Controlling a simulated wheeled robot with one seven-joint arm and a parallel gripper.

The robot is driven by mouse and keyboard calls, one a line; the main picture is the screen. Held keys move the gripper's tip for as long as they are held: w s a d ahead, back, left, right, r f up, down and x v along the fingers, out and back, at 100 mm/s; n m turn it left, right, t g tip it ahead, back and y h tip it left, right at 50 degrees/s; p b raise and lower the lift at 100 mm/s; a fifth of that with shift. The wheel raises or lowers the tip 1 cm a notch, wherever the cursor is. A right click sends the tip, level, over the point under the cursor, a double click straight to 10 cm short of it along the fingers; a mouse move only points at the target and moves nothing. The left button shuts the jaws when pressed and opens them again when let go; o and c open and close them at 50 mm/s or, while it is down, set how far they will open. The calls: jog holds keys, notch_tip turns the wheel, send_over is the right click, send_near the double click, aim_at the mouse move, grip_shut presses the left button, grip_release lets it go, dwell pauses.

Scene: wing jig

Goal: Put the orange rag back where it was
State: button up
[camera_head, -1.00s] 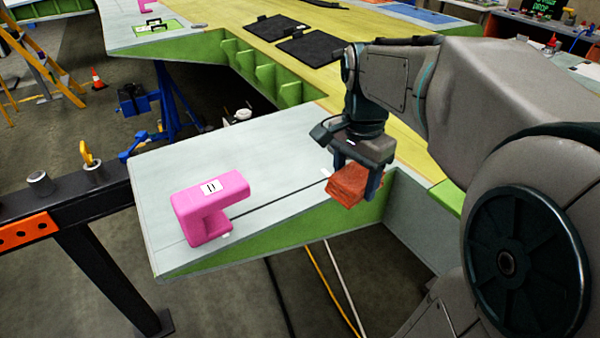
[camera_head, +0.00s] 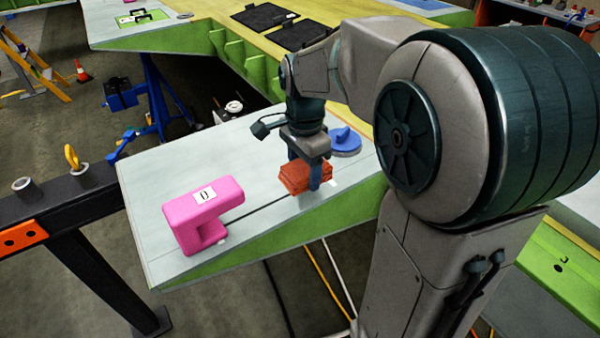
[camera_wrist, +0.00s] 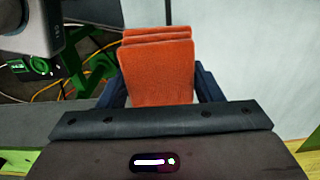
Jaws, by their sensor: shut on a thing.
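The orange rag (camera_head: 303,178) is a folded, layered bundle. My gripper (camera_head: 308,180) is shut on it, with a finger on either side, over the pale wing panel (camera_head: 262,143) near its green front edge. In the wrist view the rag (camera_wrist: 158,68) fills the space between the dark fingers, and its folded layers show at the far end. I cannot tell whether the rag touches the panel or hangs just above it. A small white tag (camera_head: 333,183) lies on the panel beside the rag.
A pink clamp-like block (camera_head: 208,210) with a white label stands on the panel to the left. A blue round object (camera_head: 345,141) sits just behind my gripper to the right. Black mats (camera_head: 300,35) lie farther back.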

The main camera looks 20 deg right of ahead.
jog(key=shift+f+p, duration=0.35)
jog(key=shift+f, duration=1.65)
jog(key=shift+f, duration=0.1)
jog(key=o, duration=0.9)
